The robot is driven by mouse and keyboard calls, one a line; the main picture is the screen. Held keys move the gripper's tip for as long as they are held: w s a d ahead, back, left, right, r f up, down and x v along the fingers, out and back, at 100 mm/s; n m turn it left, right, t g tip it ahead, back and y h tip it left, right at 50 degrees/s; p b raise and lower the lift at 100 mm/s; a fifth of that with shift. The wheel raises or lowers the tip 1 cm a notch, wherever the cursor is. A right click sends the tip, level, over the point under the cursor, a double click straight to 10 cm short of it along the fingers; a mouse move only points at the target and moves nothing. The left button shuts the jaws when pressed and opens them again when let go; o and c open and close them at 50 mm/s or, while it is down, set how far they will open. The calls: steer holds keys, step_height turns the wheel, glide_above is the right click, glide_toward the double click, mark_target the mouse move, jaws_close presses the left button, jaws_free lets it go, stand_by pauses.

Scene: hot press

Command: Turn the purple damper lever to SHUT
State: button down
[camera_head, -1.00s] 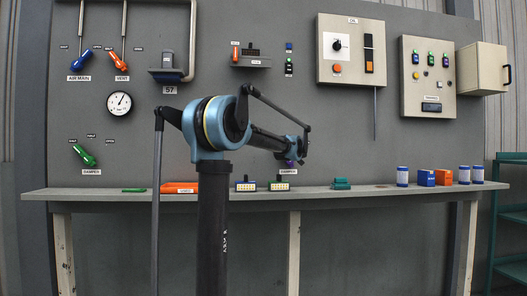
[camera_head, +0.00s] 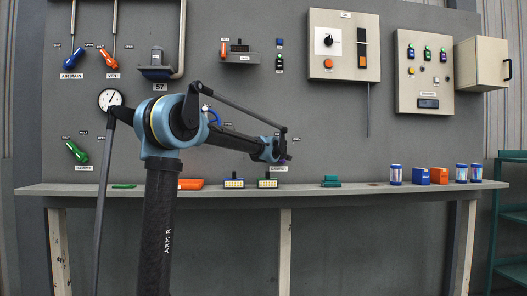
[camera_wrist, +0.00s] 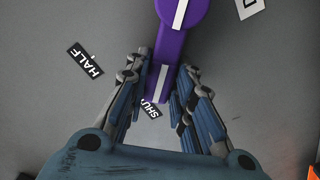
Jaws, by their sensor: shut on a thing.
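The purple damper lever (camera_wrist: 169,42) hangs from its round pivot at the top of the wrist view, with a white stripe on it. Its free end lies beside the SHUT label (camera_wrist: 153,110) and partly covers it. My gripper (camera_wrist: 159,74) has one finger on each side of the lever near its free end and is shut on it. The HALF label (camera_wrist: 85,60) is to the left of the lever. In the head view, my gripper (camera_head: 279,153) is at the panel above the DAMPER label (camera_head: 278,169) and hides most of the lever.
A shelf (camera_head: 345,189) runs below the panel, with several small blocks and cans on it. A green lever (camera_head: 76,152) with its own DAMPER label is at the left. Control boxes (camera_head: 344,46) are mounted at the upper right. My arm covers part of the panel.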

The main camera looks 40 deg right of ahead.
steer(key=shift+a+f, duration=0.1)
steer(key=c, duration=1.4)
jaws_free()
steer(key=shift+a, duration=0.1)
steer(key=shift+o, duration=0.2)
steer(key=v, duration=1.2)
steer(key=shift+w, duration=0.1)
